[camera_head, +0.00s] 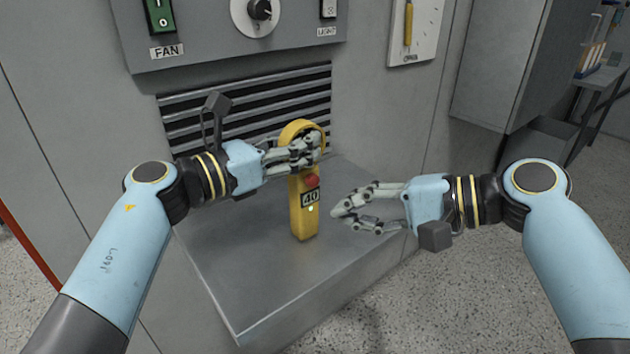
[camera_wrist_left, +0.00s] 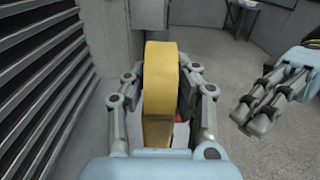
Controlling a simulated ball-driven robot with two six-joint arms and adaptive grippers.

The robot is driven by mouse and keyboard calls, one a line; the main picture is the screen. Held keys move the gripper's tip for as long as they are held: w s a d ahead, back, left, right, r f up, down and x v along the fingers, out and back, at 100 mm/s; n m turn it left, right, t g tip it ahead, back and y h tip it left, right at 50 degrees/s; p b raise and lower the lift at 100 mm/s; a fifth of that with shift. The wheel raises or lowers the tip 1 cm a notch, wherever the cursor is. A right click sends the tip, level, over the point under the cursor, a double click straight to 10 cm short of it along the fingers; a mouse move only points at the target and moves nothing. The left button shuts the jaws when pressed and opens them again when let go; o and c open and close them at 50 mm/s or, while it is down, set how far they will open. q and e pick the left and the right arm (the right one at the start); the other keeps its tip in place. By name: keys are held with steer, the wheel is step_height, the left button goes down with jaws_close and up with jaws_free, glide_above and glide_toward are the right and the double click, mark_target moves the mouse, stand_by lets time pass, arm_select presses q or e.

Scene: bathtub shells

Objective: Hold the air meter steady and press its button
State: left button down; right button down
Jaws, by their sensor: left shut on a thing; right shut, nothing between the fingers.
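The yellow air meter (camera_head: 304,212) stands upright on the grey metal ledge. It has a ring-shaped top, a red button (camera_head: 311,181) and a small display reading 40, with a small lit spot below it. My left gripper (camera_head: 312,148) is shut on the meter's upper part, above the button, and partly hides the ring. In the left wrist view the meter's yellow edge (camera_wrist_left: 158,95) sits between both fingers. My right gripper (camera_head: 342,217) is shut and empty, just right of the meter and a little lower than the button, apart from it. It also shows in the left wrist view (camera_wrist_left: 246,118).
The grey metal ledge (camera_head: 260,300) has free room in front of the meter. A slatted vent (camera_head: 180,115) is in the wall behind. Above is a panel with a FAN switch (camera_head: 160,15), a knob (camera_head: 260,10) and a LIGHT switch (camera_head: 328,8). A grey cabinet (camera_head: 500,70) stands right.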

arm_select(q)
steer(key=c, duration=1)
jaws_free()
